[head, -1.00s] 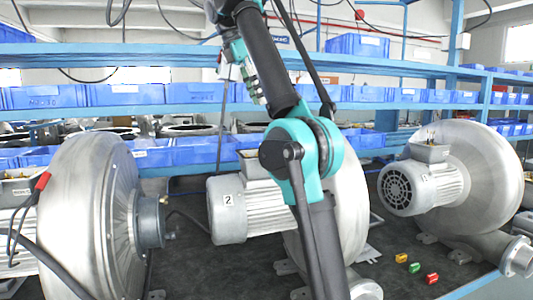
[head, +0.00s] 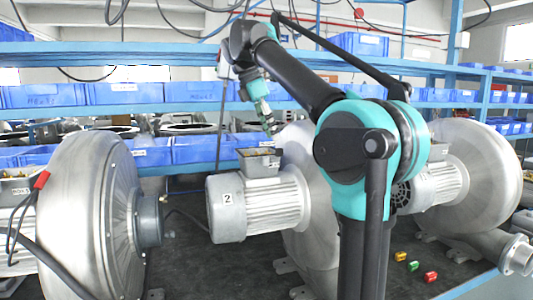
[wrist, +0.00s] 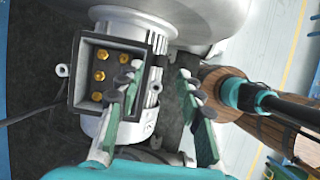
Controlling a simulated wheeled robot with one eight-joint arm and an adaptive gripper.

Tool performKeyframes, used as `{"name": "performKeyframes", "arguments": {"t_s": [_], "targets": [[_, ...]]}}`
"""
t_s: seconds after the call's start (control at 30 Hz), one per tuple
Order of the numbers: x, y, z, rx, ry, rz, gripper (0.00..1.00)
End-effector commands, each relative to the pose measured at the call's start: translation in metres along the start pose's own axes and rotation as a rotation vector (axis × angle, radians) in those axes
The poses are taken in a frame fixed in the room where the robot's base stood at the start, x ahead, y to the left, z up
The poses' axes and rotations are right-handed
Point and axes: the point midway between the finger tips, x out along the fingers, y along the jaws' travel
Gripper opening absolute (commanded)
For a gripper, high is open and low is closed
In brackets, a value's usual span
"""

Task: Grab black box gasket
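The black box gasket (wrist: 76,78) shows in the wrist view as a dark square rim around an open terminal box with several brass terminals inside. The box sits on a grey motor (head: 245,208) marked 2; in the head view the dark box top (head: 259,153) is small. My gripper (wrist: 158,78) is open, with its green-and-grey fingers apart and nothing visible between them. The left finger overlaps the right side of the box in the wrist view; I cannot tell whether it touches. In the head view my gripper (head: 271,128) is above the box, partly blurred into the background.
A large silver blower housing (head: 90,205) stands at the left, another blower (head: 480,175) at the right. Yellow, green and red small blocks (head: 431,277) lie on the dark bench. Blue bins (head: 200,93) fill the shelves behind.

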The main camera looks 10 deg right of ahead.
Motion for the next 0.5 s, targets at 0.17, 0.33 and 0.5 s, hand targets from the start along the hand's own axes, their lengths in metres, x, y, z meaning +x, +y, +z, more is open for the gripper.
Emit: {"name": "performKeyframes", "arguments": {"t_s": [0.17,0.33,0.5], "targets": [[0.012,-0.002,0.002,0.000,0.000,-0.001,0.37],[0.037,-0.004,0.006,0.001,0.000,-0.001,0.37],[0.053,-0.004,0.006,0.000,0.000,0.000,0.37]]}}
